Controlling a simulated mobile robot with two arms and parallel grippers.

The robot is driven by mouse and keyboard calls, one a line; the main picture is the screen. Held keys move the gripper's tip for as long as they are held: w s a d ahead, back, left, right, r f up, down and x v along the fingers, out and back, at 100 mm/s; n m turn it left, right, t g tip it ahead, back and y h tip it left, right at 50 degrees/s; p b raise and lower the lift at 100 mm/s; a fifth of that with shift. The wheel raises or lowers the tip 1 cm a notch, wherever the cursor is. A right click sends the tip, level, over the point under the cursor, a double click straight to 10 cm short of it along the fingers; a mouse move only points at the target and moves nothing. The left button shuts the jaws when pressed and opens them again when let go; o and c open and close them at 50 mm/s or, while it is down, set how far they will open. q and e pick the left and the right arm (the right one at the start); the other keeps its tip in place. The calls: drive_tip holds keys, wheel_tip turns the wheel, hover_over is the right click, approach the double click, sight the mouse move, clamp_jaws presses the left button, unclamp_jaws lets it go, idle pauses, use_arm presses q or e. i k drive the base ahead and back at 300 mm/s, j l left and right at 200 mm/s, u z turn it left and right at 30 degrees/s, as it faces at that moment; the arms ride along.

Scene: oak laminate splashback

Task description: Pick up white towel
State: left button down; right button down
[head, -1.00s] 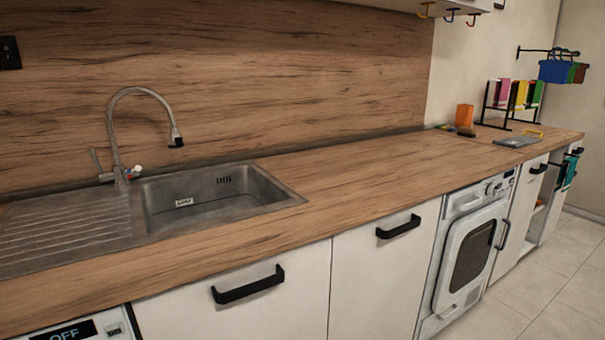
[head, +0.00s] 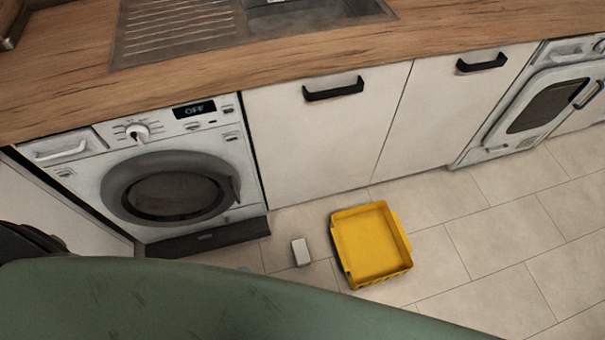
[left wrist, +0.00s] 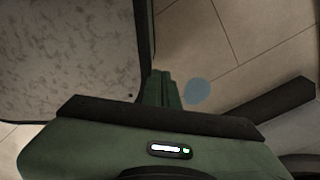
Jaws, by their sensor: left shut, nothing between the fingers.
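I cannot make out a white towel for certain in either view. A small white block-like item (head: 301,252) lies on the floor in the head view, and I cannot tell what it is. My left gripper (left wrist: 165,82) shows in the left wrist view, its fingers shut together and empty above the tiled floor. My right gripper is in neither view.
A yellow open crate (head: 372,246) stands on the floor to the right of the white item. A washing machine (head: 172,188) is under the counter at left. A pale blue disc (left wrist: 197,91) shows in the left wrist view. The tiles at right are clear.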

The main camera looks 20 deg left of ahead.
sight(301, 256)
drive_tip(key=k+j, duration=0.3)
drive_tip(key=k, duration=0.2)
drive_tip(key=k+j, duration=0.3)
drive_tip(key=k, duration=0.2)
